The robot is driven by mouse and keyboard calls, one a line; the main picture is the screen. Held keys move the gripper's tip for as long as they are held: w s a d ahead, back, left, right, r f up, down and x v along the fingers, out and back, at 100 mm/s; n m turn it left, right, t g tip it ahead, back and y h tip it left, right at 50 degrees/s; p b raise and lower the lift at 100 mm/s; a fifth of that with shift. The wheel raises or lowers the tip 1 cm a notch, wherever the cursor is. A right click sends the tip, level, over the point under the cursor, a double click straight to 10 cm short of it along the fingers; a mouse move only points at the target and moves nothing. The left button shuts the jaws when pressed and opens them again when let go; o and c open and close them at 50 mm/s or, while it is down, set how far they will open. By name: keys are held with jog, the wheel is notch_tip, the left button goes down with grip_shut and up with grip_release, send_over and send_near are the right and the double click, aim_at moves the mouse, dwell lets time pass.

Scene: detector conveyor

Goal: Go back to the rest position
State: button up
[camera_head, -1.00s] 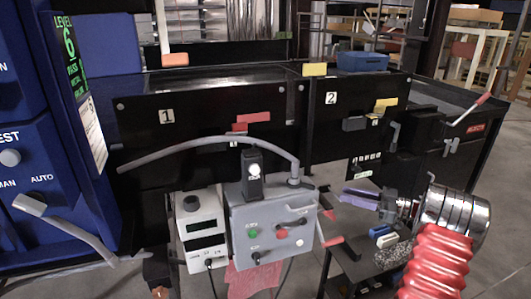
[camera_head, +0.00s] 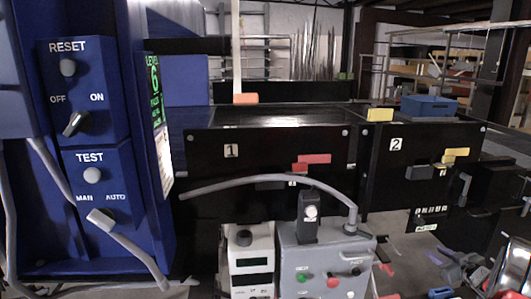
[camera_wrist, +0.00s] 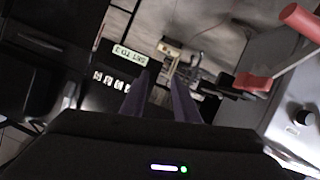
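My gripper (camera_wrist: 161,82) shows in the wrist view with its two purple fingers apart and nothing between them. Beyond the fingers are a black panel with a white label (camera_wrist: 130,54) and a row of small switches, and some blurred clutter. In the head view my arm shows only as a shiny metal and red piece at the lower right edge. I cannot make out the fingers clearly there.
The blue control cabinet (camera_head: 92,135) stands at the left. Black conveyor housings marked 1 (camera_head: 270,150) and 2 (camera_head: 392,165) run across the middle. A grey control box (camera_head: 325,265) stands in front. A blue bin (camera_head: 430,106) sits on top at right.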

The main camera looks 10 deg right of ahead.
jog(key=s+a+r+g, duration=0.2)
jog(key=s+a+r, duration=0.3)
jog(key=a, duration=1.3)
jog(key=s+a+r+m+g+y, duration=0.1)
jog(key=s+a+r+g, duration=0.2)
jog(key=s+a, duration=1.1)
jog(key=s+a+r+g+y, duration=0.1)
jog(key=s+a+r+g, duration=0.2)
jog(key=a, duration=2.1)
jog(key=s+r, duration=0.5)
jog(key=s, duration=0.2)
jog(key=shift+r, duration=0.25)
jog(key=shift+s, duration=0.1)
